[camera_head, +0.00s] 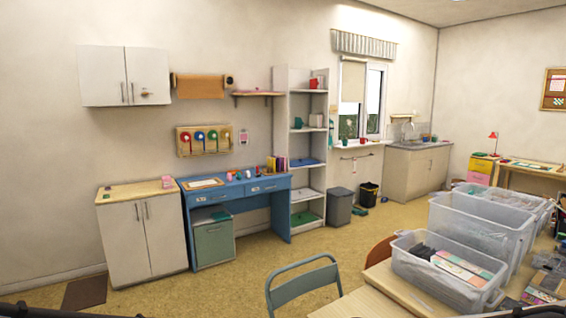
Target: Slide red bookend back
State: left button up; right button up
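A small red object (313,83) stands on the top shelf of the tall white shelf unit (281,140), near its right side. It may be the red bookend, but it is too small to be sure. Something pale stands right beside it. A row of small upright books (280,165) stands at the right end of the blue desk (225,192); I cannot tell whether a bookend is among them. Dark parts, probably of my arms, show at the bottom left and bottom right edges. Neither gripper's fingertips are in view.
A teal chair (303,283) and a wooden table (355,303) are close in front. Clear plastic bins (480,225) crowd the right. A grey bin (339,205) and a black bin (369,193) stand right of the shelf unit. Open floor (225,280) lies before the desk.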

aim_at(314, 84)
jog(key=u, duration=0.6)
jog(key=i, duration=5.45)
jog(key=z, duration=2.25)
jog(key=i, duration=0.85)
